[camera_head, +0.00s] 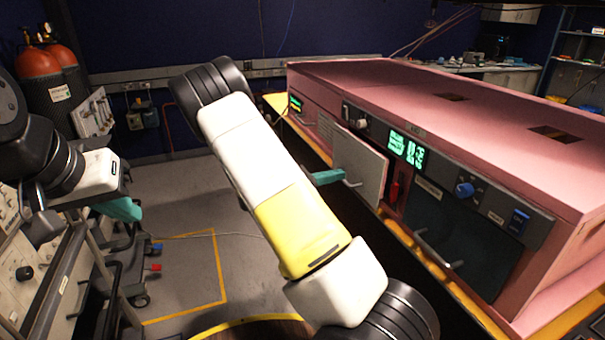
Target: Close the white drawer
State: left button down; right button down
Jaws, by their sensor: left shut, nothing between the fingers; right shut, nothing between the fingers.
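The white drawer's flat front panel (360,160) stands out from the front of the pink enclosure (450,95). It looks pulled open and has a metal bar handle near its lower edge. The drawer's inside is hidden. My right gripper (328,177), with teal fingers, is shut and appears in front of the panel, just left of the handle. I cannot tell whether it touches the panel. My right arm hides part of the gripper. My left gripper (122,209) is shut and empty at far left, well away from the drawer.
A dark panel (455,235) with a bar handle is right of the drawer, below knobs and green displays. A red object (395,191) sits beside the drawer's right edge. Equipment stands at left, with red cylinders (38,62) behind. Grey floor (185,270) lies open between.

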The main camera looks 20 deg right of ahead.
aim_at(359, 170)
jog(key=shift+w+d, duration=0.2)
jog(key=shift+d, duration=2.15)
jog(key=d, duration=0.4)
jog(key=shift+w+d, duration=0.15)
jog(key=shift+d, duration=0.25)
jog(key=shift+r, duration=0.1)
